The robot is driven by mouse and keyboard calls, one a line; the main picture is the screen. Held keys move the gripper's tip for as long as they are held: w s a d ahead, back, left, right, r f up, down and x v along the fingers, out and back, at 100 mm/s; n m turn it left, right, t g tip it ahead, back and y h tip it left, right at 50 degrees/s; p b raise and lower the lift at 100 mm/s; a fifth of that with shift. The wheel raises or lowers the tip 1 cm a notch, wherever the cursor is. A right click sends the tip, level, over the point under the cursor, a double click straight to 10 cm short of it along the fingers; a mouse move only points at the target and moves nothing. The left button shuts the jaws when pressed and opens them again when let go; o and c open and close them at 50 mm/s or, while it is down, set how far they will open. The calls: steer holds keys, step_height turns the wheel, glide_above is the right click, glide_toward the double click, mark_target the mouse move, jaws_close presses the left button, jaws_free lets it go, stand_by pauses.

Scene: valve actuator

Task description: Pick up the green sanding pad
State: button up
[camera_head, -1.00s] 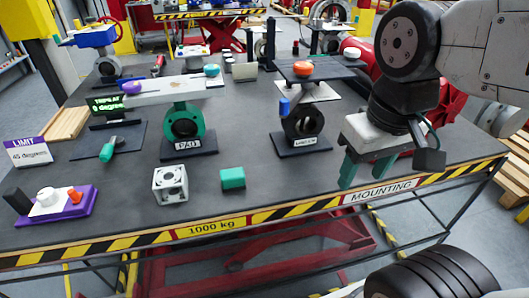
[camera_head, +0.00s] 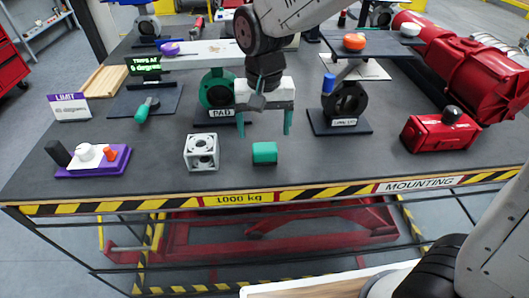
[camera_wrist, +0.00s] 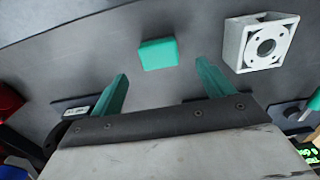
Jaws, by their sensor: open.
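The green sanding pad (camera_head: 265,153) is a small green block lying on the dark table top near its front edge. It also shows in the wrist view (camera_wrist: 158,53), ahead of and between the fingers. My gripper (camera_head: 264,128) is open and empty, with two green fingers pointing down. In the head view it is just above and behind the pad. In the wrist view (camera_wrist: 166,78) the fingertips are apart from the pad, with nothing between them.
A grey cube-shaped bracket (camera_head: 201,152) stands just left of the pad. The green valve stand marked PAD (camera_head: 213,92) is behind my gripper, partly hidden. A black valve stand (camera_head: 346,102) is to the right.

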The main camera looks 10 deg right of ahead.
mark_target(265, 147)
step_height(265, 147, down, 7)
steer(key=shift+f, duration=0.15)
stand_by(0.4)
steer(key=c, duration=1.1)
